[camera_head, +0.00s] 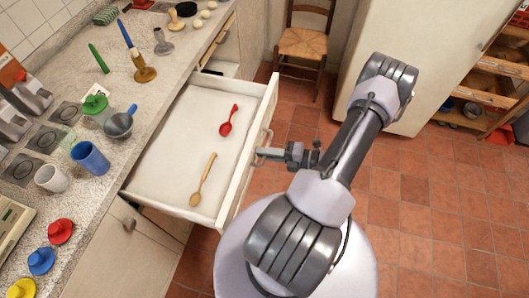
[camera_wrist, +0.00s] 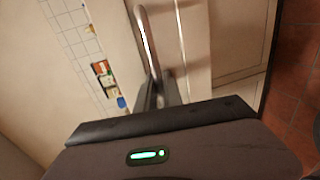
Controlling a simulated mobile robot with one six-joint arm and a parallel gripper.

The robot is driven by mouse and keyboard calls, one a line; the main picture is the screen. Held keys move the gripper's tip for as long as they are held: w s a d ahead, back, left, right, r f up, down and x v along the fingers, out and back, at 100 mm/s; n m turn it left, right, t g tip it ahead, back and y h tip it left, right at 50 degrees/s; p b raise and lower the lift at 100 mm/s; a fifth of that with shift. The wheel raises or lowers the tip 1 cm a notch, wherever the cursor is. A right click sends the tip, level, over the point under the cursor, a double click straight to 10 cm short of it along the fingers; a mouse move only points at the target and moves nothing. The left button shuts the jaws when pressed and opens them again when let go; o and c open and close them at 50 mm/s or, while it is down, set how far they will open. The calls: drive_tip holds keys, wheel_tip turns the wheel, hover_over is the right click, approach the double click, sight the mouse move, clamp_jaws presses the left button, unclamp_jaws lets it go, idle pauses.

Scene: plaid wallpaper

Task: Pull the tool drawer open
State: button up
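The tool drawer (camera_head: 181,128) is pulled well out from under the counter. Its pale inside holds a red ladle (camera_head: 229,121) and a wooden spoon (camera_head: 203,180). Its metal bar handle (camera_head: 268,136) is on the front panel and also shows in the wrist view (camera_wrist: 147,38). My gripper (camera_head: 263,155) is at the handle, with its fingers around the bar. In the wrist view the bar runs down between the fingers (camera_wrist: 157,93), which look closed on it. The exact contact is partly hidden.
The counter (camera_head: 140,95) beside the drawer carries cups, a small pan, utensils and colored lids. Another drawer (camera_head: 222,68) farther back is slightly open. A chair (camera_head: 305,44) and a fridge-like white cabinet (camera_head: 420,50) stand beyond. Tiled floor (camera_head: 430,220) is clear at right.

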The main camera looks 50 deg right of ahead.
drive_tip(key=o, duration=0.4)
drive_tip(key=p+v, duration=0.3)
drive_tip(key=v, duration=1.4)
drive_tip(key=shift+s, duration=0.25)
